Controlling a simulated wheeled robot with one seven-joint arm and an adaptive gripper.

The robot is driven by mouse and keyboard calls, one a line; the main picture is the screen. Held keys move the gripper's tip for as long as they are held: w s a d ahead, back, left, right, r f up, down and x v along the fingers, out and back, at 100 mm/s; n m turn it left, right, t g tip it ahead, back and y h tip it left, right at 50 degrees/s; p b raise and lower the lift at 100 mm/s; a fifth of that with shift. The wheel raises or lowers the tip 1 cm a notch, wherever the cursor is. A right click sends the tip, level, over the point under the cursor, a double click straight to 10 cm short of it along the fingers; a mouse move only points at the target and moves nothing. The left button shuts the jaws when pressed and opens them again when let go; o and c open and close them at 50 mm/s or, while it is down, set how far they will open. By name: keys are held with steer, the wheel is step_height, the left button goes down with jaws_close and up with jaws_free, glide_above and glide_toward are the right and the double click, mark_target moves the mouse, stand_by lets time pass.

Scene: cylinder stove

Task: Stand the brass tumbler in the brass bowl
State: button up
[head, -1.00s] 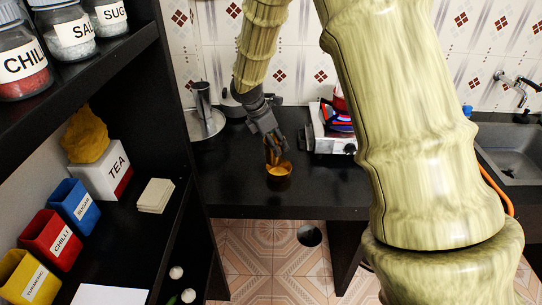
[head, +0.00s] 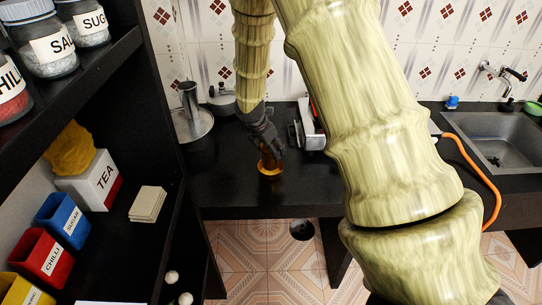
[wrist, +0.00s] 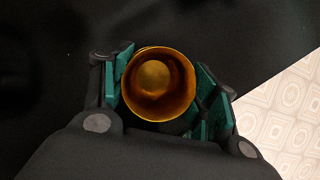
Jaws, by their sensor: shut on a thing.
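The brass tumbler (wrist: 183,105) is between the teal finger pads in the wrist view, and I look down into its open top. My gripper (wrist: 163,92) is shut on it. In the head view my gripper (head: 268,148) points down over the counter with the tumbler below it. The brass bowl (head: 270,171) shows in the head view as an orange-gold rim at the tumbler's lower end, near the counter's front. The tumbler looks upright and inside or just over the bowl; I cannot tell whether it touches the bottom. The bowl is not distinguishable in the wrist view.
A steel plate with a steel cup (head: 190,112) stands left on the black counter (head: 235,195). The stove (head: 312,128) is close right of my gripper, partly behind my arm. The sink (head: 495,140) is far right. A shelf with labelled containers (head: 103,180) stands left.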

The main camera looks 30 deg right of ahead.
steer(key=shift+f+p, duration=0.3)
steer(key=shift+f, duration=1.65)
steer(key=shift+f, duration=0.1)
steer(key=o, duration=1.1)
steer(key=shift+c, duration=0.2)
steer(key=b+v, duration=0.1)
steer(key=v, duration=1.1)
steer(key=shift+b, duration=0.3)
